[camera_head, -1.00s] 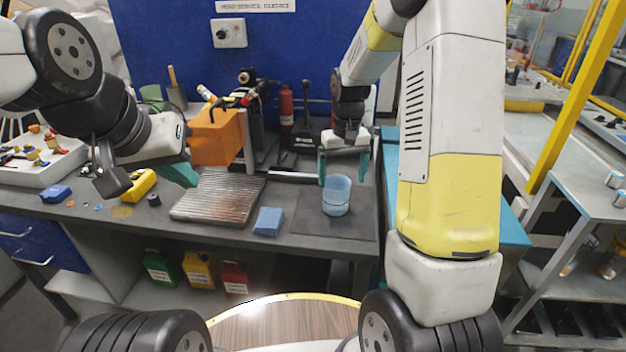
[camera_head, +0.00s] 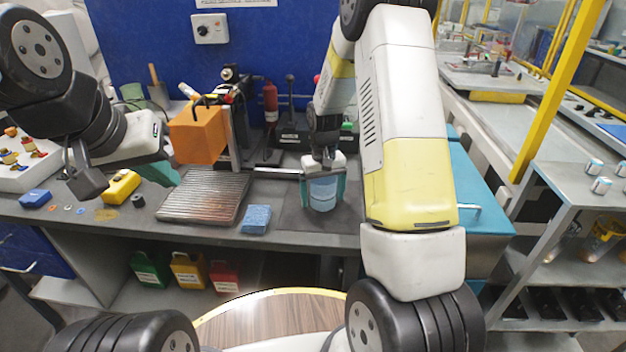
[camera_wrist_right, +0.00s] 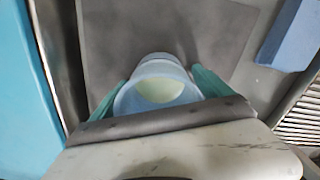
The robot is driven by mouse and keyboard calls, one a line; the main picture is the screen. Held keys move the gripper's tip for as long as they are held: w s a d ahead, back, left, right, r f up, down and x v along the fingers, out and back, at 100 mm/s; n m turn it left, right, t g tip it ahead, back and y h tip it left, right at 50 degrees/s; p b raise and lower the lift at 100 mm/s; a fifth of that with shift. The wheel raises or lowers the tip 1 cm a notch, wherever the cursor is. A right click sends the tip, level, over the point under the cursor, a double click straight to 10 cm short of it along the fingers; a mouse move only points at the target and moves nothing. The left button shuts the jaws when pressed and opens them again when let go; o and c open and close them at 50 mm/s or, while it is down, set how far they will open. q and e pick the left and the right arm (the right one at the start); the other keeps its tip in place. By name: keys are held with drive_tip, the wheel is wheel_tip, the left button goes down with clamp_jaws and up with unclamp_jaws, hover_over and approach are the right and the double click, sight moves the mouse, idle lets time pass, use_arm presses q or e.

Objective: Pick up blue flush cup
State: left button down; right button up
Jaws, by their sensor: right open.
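The translucent blue cup (camera_head: 322,194) stands upright on a dark mat (camera_head: 292,212) at the right end of the workbench. My right gripper (camera_head: 323,199) is over it from above, with its two green fingers open on either side of the cup. In the right wrist view the cup (camera_wrist_right: 158,92) lies between the open fingers (camera_wrist_right: 155,100); I cannot tell whether they touch it. My left gripper (camera_head: 128,182) hangs over the left of the bench, away from the cup; its jaws are not clear.
A blue sponge-like block (camera_head: 256,219) and a ribbed metal plate (camera_head: 203,197) lie left of the cup. An orange box (camera_head: 197,135) stands behind the plate. A teal surface (camera_head: 478,195) lies to the right of the bench.

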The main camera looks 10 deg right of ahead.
drive_tip(key=c, duration=1.4)
drive_tip(key=shift+r, duration=0.15)
